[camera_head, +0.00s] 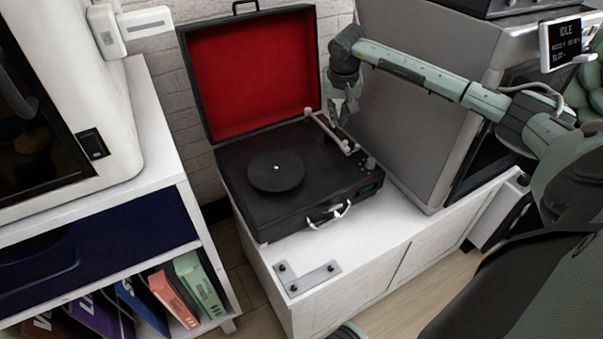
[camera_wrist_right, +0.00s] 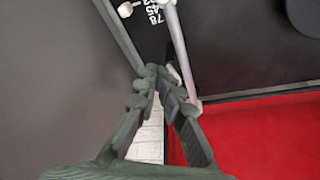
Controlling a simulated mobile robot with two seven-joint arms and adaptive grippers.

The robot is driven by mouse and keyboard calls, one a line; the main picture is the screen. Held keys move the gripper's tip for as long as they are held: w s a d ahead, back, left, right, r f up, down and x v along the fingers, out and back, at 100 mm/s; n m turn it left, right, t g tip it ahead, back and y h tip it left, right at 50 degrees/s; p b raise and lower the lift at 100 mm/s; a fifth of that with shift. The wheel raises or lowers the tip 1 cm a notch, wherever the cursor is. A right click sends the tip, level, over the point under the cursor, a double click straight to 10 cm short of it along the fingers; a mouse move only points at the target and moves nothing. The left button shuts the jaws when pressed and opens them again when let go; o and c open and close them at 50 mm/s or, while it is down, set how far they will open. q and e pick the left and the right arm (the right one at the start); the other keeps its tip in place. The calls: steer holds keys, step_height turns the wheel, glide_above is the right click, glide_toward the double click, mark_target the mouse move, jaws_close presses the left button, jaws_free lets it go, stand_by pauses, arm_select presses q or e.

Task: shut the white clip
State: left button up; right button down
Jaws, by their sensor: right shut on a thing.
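My right gripper (camera_head: 343,112) reaches down at the right side of the open record player (camera_head: 255,205), next to its pale tonearm (camera_head: 327,130). In the right wrist view the fingertips (camera_wrist_right: 160,78) come together beside the tonearm (camera_wrist_right: 178,45). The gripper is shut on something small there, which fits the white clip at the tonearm. The fingertips hide the clip, so I cannot tell whether it is open or shut. My left gripper is not in view.
The red-lined lid (camera_head: 255,75) stands open behind. A black turntable platter (camera_head: 276,171) lies left of the tonearm. A large grey machine (camera_head: 410,120) stands close on the right. A metal bracket plate (camera_head: 308,279) lies on the white cabinet in front.

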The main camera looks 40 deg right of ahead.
mark_target(327, 129)
steer(key=shift+a+f, duration=0.15)
steer(key=shift+a, duration=0.55)
steer(key=shift+a+f, duration=0.15)
steer(key=shift+a, duration=0.5)
steer(key=shift+a+r, duration=0.2)
steer(key=shift+w+d+r+y+p, duration=0.15)
steer(key=shift+r+y+p, duration=0.15)
steer(key=shift+r+p, duration=0.45)
steer(key=shift+w+r+p, duration=0.1)
steer(key=shift+r+p, duration=0.25)
steer(key=shift+r, duration=0.35)
steer(key=shift+d+r+p, duration=0.1)
steer(key=shift+r+p, duration=0.45)
steer(key=shift+r, duration=0.15)
steer(key=shift+d+r+p, duration=0.15)
steer(key=shift+r+p, duration=0.75)
steer(key=shift+r, duration=0.5)
steer(key=shift+s, duration=0.2)
